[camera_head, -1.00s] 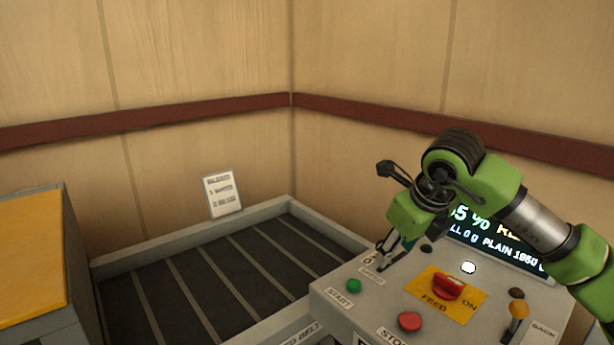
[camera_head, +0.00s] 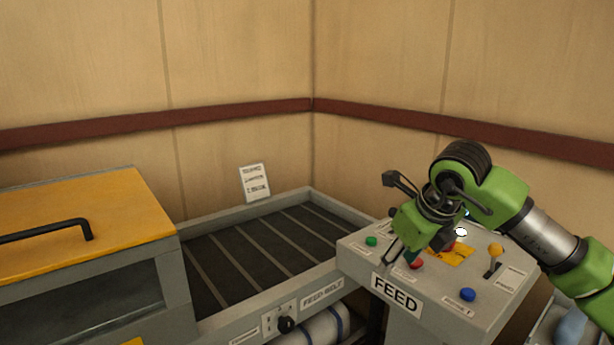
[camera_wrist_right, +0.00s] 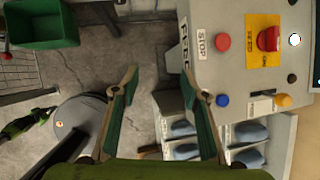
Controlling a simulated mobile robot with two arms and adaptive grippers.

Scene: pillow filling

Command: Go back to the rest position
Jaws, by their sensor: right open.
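My right arm is green and comes in from the right in the head view. Its gripper (camera_head: 400,254) hangs over the front left part of the grey control panel (camera_head: 356,252), near the red stop button (camera_head: 416,263). In the right wrist view the two fingers of my right gripper (camera_wrist_right: 164,90) stand wide apart with nothing between them. The floor shows through the gap, and the panel lies beyond the right finger.
The panel also carries a green button (camera_head: 371,241), a blue button (camera_head: 468,294) and a yellow-knobbed lever (camera_head: 495,250). A dark slatted belt (camera_head: 255,255) lies left of it, beside a yellow-lidded box (camera_head: 90,215). The wrist view shows a green bin (camera_wrist_right: 42,22) and trays of grey-blue items (camera_wrist_right: 182,129).

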